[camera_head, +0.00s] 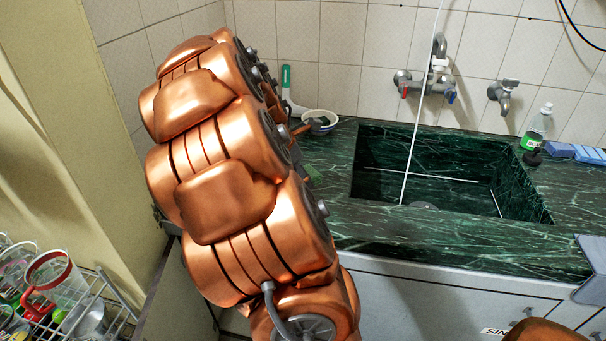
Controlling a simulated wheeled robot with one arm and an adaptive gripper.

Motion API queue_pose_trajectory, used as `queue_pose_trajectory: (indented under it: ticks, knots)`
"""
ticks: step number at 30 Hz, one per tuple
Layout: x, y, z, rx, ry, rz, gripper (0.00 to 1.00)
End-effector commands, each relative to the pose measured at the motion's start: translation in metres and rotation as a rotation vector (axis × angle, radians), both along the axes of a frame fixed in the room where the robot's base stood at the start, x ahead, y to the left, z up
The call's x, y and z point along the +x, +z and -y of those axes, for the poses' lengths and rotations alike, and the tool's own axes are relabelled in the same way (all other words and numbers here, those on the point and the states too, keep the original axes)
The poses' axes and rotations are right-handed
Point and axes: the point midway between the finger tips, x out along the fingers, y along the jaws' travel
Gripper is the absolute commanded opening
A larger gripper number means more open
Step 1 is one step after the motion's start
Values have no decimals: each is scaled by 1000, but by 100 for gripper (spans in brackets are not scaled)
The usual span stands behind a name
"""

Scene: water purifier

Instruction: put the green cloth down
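A small patch of green (313,172) shows at the right edge of my arm, on or just above the dark green counter. It may be part of the green cloth, but most of it is hidden and I cannot tell whether it is held or lying free. My copper-coloured arm fills the middle left of the view and reaches toward the back wall. I cannot make out my gripper; the arm links hide the far end of the arm.
The green marble counter (450,238) holds a sunken sink (430,165) under wall taps (425,88). A white bowl (321,117) and a green-handled tool (287,82) stand at the back. A dish rack (105,300) is lower left.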

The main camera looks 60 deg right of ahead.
Motion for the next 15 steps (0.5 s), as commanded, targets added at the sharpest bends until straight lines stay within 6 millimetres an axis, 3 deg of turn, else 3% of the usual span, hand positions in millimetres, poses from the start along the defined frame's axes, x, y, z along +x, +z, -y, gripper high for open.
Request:
queue_pose_trajectory:
  ticks: [6,15]
  knots:
    - [10,-2,32,-2,-2,0,27]
    - [17,-4,47,-3,0,1,27]
